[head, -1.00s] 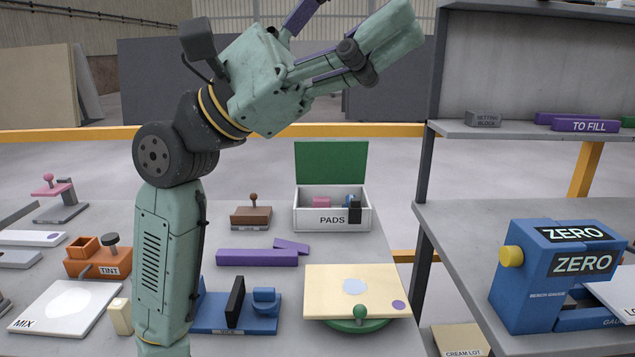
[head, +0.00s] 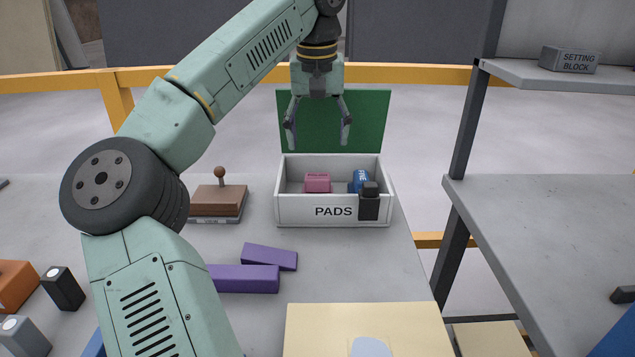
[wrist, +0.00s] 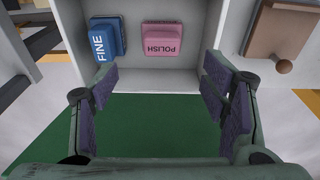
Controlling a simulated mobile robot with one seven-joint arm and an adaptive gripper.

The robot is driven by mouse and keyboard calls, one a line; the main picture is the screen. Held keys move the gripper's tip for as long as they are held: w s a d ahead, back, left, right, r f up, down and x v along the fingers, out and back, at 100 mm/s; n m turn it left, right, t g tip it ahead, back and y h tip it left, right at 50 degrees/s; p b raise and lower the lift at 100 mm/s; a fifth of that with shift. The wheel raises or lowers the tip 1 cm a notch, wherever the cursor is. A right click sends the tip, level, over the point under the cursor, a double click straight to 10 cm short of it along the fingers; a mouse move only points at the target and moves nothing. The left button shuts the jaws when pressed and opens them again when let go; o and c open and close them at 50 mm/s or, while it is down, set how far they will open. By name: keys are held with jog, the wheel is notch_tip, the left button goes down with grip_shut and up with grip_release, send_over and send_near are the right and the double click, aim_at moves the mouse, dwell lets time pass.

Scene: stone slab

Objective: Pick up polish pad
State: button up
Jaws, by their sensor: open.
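The polish pad (head: 317,183) is a small pink block inside the white PADS box (head: 290,211).
A black block (head: 369,201) sits at the box's front right. A brown block with a knob (head: 218,200) stands to the left. Purple bars (head: 245,278) and a cream board (head: 365,325) lie nearer. A grey shelf unit (head: 560,205) stands at the right.

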send_over(318, 176)
jog(key=s, duration=0.1)
jog(key=f, duration=0.4)
jog(key=shift+a+f, duration=0.25)
jog(key=shift+f, duration=0.05)
jog(key=shift+w+d+f+p, duration=0.1)
jog(key=shift+w+f, duration=0.1)
jog(key=shift+f, duration=0.75)
jog(key=shift+w+d+f+p, duration=0.1)
jog(key=shift+w+f+p, duration=0.1)
jog(key=shift+f, duration=0.8)
jog(key=shift+w+f+p, duration=0.1)
jog(key=shift+w+f, duration=0.1)
jog(key=shift+f, duration=0.75)
jog(key=shift+c, duration=0.3)
jog(key=c, duration=1.2)
